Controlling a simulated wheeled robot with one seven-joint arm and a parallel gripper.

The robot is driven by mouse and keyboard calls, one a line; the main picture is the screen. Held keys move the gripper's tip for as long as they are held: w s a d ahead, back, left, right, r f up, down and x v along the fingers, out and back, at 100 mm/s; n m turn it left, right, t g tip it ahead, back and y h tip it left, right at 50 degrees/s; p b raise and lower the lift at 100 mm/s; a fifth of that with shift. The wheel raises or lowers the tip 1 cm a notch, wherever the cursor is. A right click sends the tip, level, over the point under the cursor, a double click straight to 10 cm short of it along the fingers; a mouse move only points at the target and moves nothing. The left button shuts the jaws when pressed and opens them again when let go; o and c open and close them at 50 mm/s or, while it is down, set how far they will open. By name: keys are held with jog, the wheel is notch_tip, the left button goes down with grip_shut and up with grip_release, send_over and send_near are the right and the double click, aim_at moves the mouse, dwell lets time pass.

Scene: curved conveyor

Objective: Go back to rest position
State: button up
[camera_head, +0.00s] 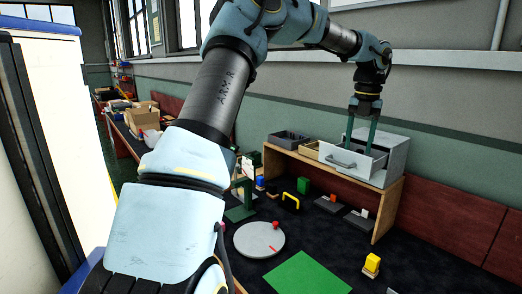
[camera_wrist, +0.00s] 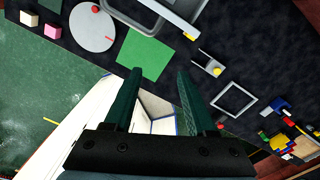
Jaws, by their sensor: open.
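My gripper (camera_head: 360,140) is at the end of my raised arm, above a white drawer unit (camera_head: 394,160) on the wooden shelf. Its two green fingers are apart and point down, with nothing visible between them. In the head view the fingertips overlap the top of the drawer (camera_head: 335,153), which looks pulled out, with a grey handle on its front. I cannot tell whether they touch it. In the wrist view the open gripper (camera_wrist: 158,76) shows from behind its fingers.
A grey square frame (camera_wrist: 234,99) and several coloured bricks show in the wrist view.

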jog(key=s+a+f+m, duration=0.4)
jog(key=s+a+m, duration=0.1)
jog(key=a+m, duration=0.5)
jog(key=s+a+f+m+t+b, duration=0.1)
jog(key=s+a+f+m, duration=0.4)
jog(key=a+m, duration=0.6)
jog(key=s+a+f+m+b, duration=0.1)
jog(key=s+a+f+m, duration=0.3)
jog(key=a+m, duration=0.6)
jog(key=s+a, duration=0.2)
jog(key=shift+s+a+f+m+h, duration=0.3)
jog(key=shift+s+a+f+m, duration=0.05)
jog(key=shift+s+f+m, duration=0.05)
jog(key=shift+c, duration=0.2)
